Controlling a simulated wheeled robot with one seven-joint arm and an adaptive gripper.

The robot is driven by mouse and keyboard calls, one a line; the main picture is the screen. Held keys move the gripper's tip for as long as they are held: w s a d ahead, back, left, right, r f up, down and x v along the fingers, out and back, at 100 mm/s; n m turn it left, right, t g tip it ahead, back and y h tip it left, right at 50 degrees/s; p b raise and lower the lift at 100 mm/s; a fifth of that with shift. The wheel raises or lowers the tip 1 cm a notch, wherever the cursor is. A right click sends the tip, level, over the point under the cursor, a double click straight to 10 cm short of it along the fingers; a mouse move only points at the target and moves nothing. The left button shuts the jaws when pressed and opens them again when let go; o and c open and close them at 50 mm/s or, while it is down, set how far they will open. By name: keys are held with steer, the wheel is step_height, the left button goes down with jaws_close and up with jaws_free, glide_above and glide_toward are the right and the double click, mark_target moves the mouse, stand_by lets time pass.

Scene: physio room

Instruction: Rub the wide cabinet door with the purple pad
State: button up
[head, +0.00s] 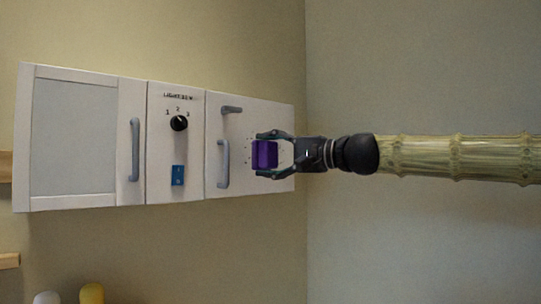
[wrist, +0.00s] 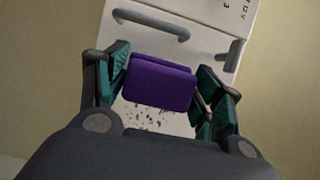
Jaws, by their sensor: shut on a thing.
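My gripper (head: 279,155) is shut on the purple pad (head: 264,154), one finger on each side. The pad also shows in the wrist view (wrist: 160,82), between the green-lined fingers. It is in front of the white right-hand cabinet front (head: 239,124), right of a grey upright handle (head: 223,164). Dark specks mark this front around the pad, and in the wrist view they lie just below it (wrist: 150,117). Whether the pad touches the surface cannot be told. A door with a pale inset panel (head: 75,137) is at the cabinet's left.
The middle panel has a black dial (head: 179,123) and a blue switch (head: 178,175). Another upright handle (head: 135,149) stands on the left door. Bare wall is right of the cabinet.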

steer(key=shift+w+a+p, duration=0.2)
steer(key=shift+w+a, duration=0.6)
steer(key=shift+w, duration=0.3)
steer(key=shift+w+a+p, duration=0.15)
steer(key=shift+w+a, duration=0.65)
steer(key=shift+w, duration=0.3)
steer(key=shift+w+a, duration=0.5)
steer(key=shift+w, duration=0.25)
steer(key=w+d+p, duration=0.1)
steer(key=w+d, duration=0.3)
steer(key=d, duration=0.2)
steer(key=shift+w+p, duration=0.3)
steer(key=shift+p, duration=0.05)
stand_by(0.4)
steer(key=shift+d, duration=0.2)
steer(key=shift+w+d+p, duration=0.3)
steer(key=shift+w+d, duration=0.45)
steer(key=shift+d, duration=0.25)
steer(key=shift+w+d+p, duration=0.3)
steer(key=shift+w+d, duration=0.45)
steer(key=shift+d, duration=0.25)
steer(key=shift+w+d+p, duration=0.3)
steer(key=shift+w+d, duration=0.45)
steer(key=shift+d, duration=0.25)
